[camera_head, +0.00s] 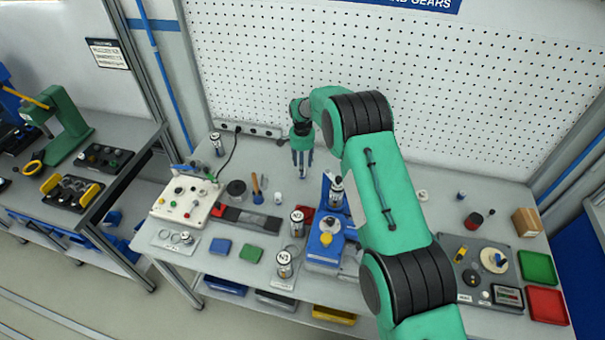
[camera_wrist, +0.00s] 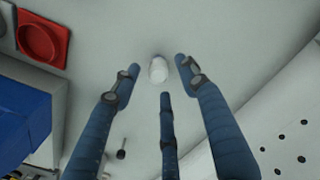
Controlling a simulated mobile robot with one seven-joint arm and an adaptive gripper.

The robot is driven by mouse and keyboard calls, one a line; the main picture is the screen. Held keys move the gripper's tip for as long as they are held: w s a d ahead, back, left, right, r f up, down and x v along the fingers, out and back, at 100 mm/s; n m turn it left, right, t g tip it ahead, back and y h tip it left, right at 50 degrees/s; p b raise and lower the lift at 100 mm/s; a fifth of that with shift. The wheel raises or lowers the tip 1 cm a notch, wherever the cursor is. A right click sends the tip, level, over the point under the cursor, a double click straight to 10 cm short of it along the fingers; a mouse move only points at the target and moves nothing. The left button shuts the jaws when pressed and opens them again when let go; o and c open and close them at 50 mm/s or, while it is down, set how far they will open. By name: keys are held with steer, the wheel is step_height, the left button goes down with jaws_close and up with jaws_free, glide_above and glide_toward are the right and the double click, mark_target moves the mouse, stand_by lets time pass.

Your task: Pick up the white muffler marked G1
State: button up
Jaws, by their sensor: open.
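A small white cylinder (camera_wrist: 158,70) stands on the table between the spread fingertips of my gripper (camera_wrist: 157,78) in the wrist view. No G1 mark can be read on it. My gripper (camera_head: 302,168) is open, with its blue fingers pointing down over the back of the table in the head view. The fingers surround the cylinder with gaps on both sides, and I see no contact. In the head view the cylinder is mostly hidden by the fingers.
A blue fixture (camera_head: 325,247) stands in front of my gripper. A red holder with a round recess (camera_wrist: 42,38) is at upper left in the wrist view. The perforated back panel (camera_head: 440,90) rises behind.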

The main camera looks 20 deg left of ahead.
steer(key=shift+f, duration=2.1)
steer(key=shift+d, duration=0.1)
steer(key=shift+s, duration=0.1)
jaws_close()
